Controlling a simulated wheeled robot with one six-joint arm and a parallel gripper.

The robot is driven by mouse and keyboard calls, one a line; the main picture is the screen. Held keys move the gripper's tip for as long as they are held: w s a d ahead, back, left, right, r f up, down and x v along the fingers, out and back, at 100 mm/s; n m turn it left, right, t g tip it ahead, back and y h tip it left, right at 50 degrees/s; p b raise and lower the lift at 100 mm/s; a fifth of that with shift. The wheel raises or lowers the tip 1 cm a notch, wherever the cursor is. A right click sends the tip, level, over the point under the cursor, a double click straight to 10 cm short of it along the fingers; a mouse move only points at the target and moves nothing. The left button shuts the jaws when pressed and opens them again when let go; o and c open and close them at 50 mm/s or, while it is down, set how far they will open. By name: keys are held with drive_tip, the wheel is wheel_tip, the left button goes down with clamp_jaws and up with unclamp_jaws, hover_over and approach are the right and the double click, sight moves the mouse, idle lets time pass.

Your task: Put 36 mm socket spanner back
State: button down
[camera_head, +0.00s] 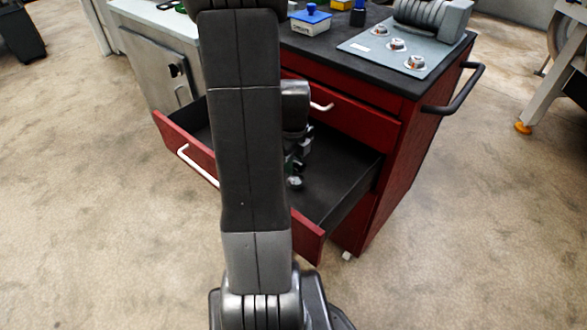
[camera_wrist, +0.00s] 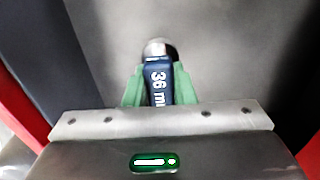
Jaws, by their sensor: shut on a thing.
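In the head view my gripper (camera_head: 292,165) is mostly hidden behind my arm, over the open drawer (camera_head: 345,190) of the red cabinet. The drawer floor around the spanner looks dark and bare. I cannot tell whether the spanner touches the floor.
The red cabinet's black top (camera_head: 350,30) holds a grey plate (camera_head: 405,52) with several round metal fittings and a blue-and-white box (camera_head: 310,20). A black side handle (camera_head: 460,90) sticks out at right. Another drawer (camera_head: 350,115) above is shut. Floor is clear in front.

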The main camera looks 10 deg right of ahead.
drive_tip(key=shift+f, duration=0.85)
drive_tip(key=shift+f, duration=0.15)
drive_tip(key=c, duration=1.2)
unclamp_jaws()
wheel_tip(320, 180, up, 12)
drive_tip(key=p, duration=0.2)
drive_tip(key=shift+p, duration=0.35)
drive_tip(key=shift+o, duration=0.4)
